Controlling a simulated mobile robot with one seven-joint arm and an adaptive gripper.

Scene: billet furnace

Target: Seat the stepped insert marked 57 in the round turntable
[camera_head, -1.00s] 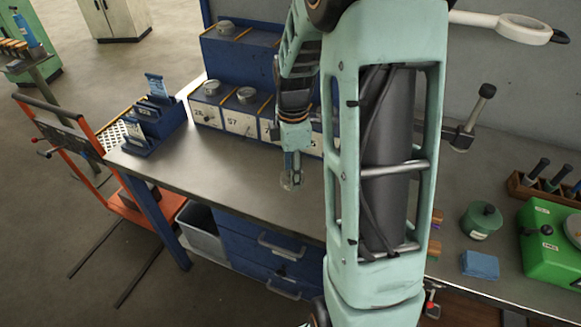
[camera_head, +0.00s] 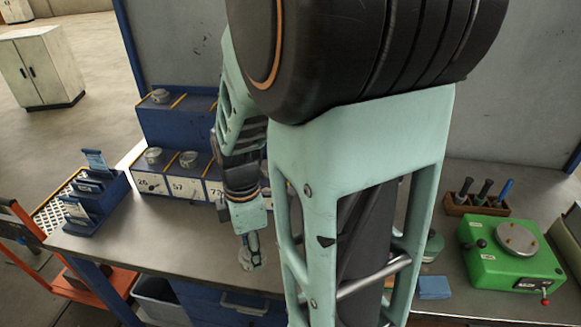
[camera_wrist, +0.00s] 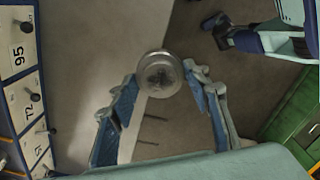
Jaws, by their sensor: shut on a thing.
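My gripper (camera_head: 250,258) hangs over the front part of the bench. In the wrist view its blue-padded fingers (camera_wrist: 160,88) are closed on a round, shiny metal insert (camera_wrist: 160,74). The insert has a dark mark on its face that I cannot read. In the head view it shows only as a small pale shape (camera_head: 250,264) at the fingertips. A green unit (camera_head: 490,262) with a round grey plate (camera_head: 517,238) on top stands at the right of the bench, apart from my gripper. I take this plate for the turntable.
A blue stepped rack (camera_head: 180,125) with round metal pieces and numbered fronts, one marked 57 (camera_head: 185,187), stands behind my gripper. A blue card holder (camera_head: 95,205) is at the left. A wooden tool block (camera_head: 476,206) and blue block (camera_head: 433,287) lie near the green unit.

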